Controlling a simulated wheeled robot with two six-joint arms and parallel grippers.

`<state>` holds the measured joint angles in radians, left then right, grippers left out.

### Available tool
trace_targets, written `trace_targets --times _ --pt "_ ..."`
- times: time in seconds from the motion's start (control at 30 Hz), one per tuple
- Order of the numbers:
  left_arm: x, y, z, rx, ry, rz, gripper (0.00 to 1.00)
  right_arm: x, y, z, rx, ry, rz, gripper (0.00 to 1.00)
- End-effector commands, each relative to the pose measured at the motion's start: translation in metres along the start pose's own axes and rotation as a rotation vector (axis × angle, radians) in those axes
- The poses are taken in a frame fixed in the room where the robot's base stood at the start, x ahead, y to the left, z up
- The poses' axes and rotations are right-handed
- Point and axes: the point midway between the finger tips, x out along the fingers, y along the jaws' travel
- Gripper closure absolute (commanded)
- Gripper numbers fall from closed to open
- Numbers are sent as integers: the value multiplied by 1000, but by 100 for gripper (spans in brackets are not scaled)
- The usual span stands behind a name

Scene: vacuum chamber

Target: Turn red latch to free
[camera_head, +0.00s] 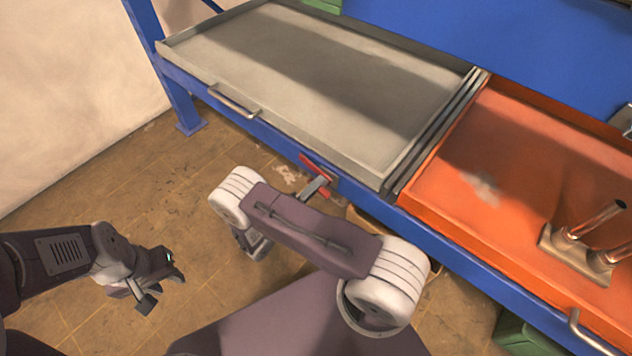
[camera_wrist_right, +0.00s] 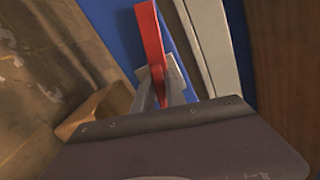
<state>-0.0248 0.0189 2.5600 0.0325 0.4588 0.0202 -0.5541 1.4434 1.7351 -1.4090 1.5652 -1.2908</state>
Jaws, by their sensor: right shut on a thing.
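My left gripper (camera_head: 160,285) hangs over the floor at the lower left, away from the bench. Its fingers look apart and hold nothing.
The grey tray (camera_head: 225,68) with a front handle (camera_head: 232,101) lies left on the bench. The orange tray (camera_head: 440,188) lies right and bears a metal piece with upright tubes (camera_head: 575,262). A blue rail (camera_head: 470,270) runs along the front. The floor at left is clear.

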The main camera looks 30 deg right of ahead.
Motion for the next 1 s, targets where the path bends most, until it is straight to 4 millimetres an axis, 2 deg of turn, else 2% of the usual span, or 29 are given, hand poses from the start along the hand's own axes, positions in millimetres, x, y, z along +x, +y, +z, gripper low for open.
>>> trace_targets --times 0.4,1.0 --pt "-6 0 -1 0 0 0 64 0 4 -2 -215 1 3 100" --pt "-7 0 -1 0 0 0 64 0 4 -2 -261 1 4 100"
